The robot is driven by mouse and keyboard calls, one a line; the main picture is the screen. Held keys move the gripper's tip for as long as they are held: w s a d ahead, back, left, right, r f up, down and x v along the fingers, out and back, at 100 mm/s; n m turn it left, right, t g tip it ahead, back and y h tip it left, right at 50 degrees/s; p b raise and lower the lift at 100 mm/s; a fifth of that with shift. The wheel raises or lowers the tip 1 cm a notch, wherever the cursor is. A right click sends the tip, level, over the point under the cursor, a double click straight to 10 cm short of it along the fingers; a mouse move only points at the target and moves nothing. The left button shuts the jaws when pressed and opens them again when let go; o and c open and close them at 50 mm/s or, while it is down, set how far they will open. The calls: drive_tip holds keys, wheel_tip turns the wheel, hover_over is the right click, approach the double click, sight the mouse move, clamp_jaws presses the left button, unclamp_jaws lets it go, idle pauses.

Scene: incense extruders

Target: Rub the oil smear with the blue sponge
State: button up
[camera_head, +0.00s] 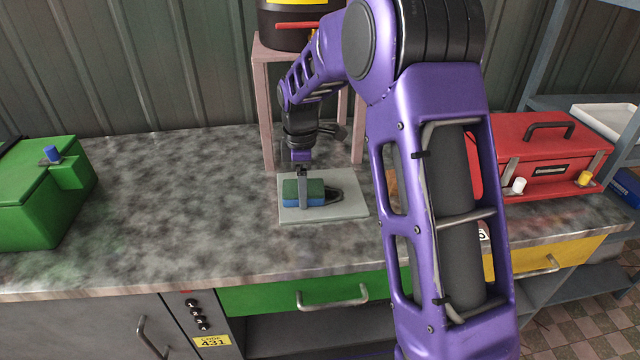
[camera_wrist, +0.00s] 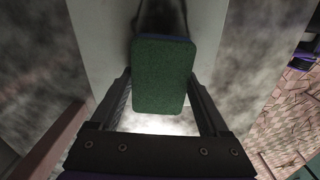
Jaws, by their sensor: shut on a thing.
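The blue sponge (camera_head: 317,198) has a green top layer and lies flat on a pale grey plate (camera_head: 345,211) on the counter. In the wrist view its green face (camera_wrist: 163,75) fills the middle. My gripper (camera_head: 303,188) reaches down from above and is shut on the sponge, with one finger on each side of it; the fingers also show in the wrist view (camera_wrist: 160,88). A dark looped patch (camera_head: 335,194) shows on the plate just right of the sponge. I cannot tell whether it is the oil smear or another thing. The sponge's underside is hidden.
A pink stand (camera_head: 266,100) holding a dark drum (camera_head: 285,25) stands behind the plate. A green box (camera_head: 40,205) is at the left, a red toolbox (camera_head: 540,160) at the right. The mottled counter (camera_head: 180,200) between the green box and the plate is clear.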

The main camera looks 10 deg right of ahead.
sight(344, 195)
drive_tip(key=shift+a, duration=0.8)
drive_tip(key=shift+p, duration=0.3)
drive_tip(key=shift+s+d, duration=0.1)
drive_tip(key=shift+d+p, duration=0.3)
drive_tip(key=shift+d, duration=1.65)
drive_tip(key=shift+s+d+r+p, duration=0.1)
drive_tip(key=shift+d+r+p, duration=0.1)
drive_tip(key=shift+d, duration=0.65)
drive_tip(key=shift+s+d+r+p, duration=0.1)
drive_tip(key=shift+d+p, duration=0.1)
drive_tip(key=shift+d, duration=0.65)
drive_tip(key=shift+w+d+f, duration=0.15)
drive_tip(key=shift+w+d, duration=0.05)
drive_tip(key=shift+d, duration=0.2)
drive_tip(key=shift+w+d+f, duration=0.1)
drive_tip(key=shift+w+d, duration=0.05)
drive_tip(key=shift+d, duration=0.25)
drive_tip(key=shift+s+d+p, duration=0.15)
drive_tip(key=shift+d+p, duration=0.2)
drive_tip(key=shift+d, duration=0.75)
drive_tip(key=shift+f, duration=0.1)
